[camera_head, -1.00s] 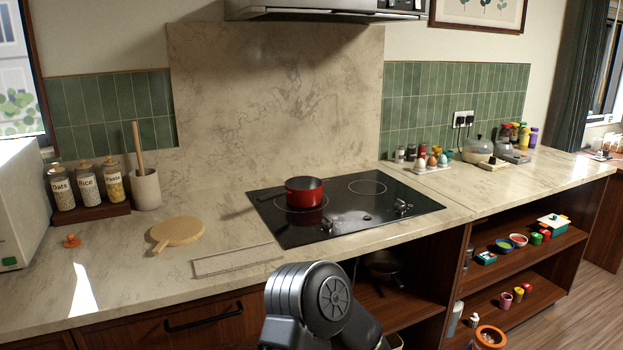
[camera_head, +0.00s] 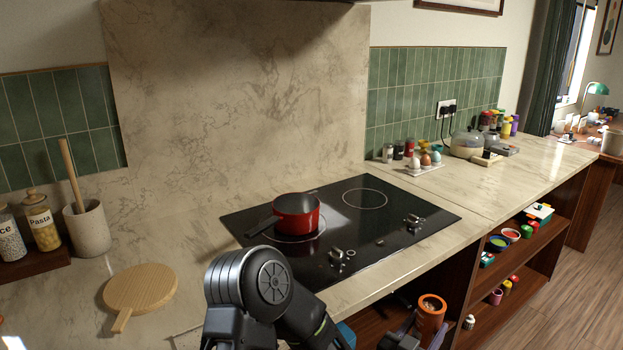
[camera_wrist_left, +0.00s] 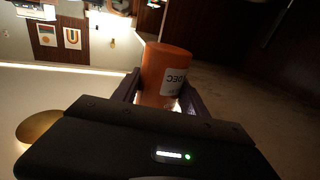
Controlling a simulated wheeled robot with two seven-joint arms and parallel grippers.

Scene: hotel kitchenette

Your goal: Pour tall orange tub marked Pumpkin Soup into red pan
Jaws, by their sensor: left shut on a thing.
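The red pan (camera_head: 297,214) sits upright on the left part of the black cooktop, its dark handle pointing left toward the front. An orange tub (camera_head: 431,322) is at the lower edge of the head view, in front of the counter; its round top has a darker centre. My left gripper (camera_head: 415,334) is shut on it. In the left wrist view the tub (camera_wrist_left: 165,68) is between the fingers (camera_wrist_left: 158,98). Its white label is partly visible, with letters that look like "DEC"; I cannot read Pumpkin Soup. My right gripper is not in view.
The cooktop (camera_head: 375,240) has knobs at its front right. A round wooden board (camera_head: 141,288) lies on the counter at the left. Egg cups and shakers (camera_head: 412,160) stand behind right. Open shelves (camera_head: 515,264) hold small items.

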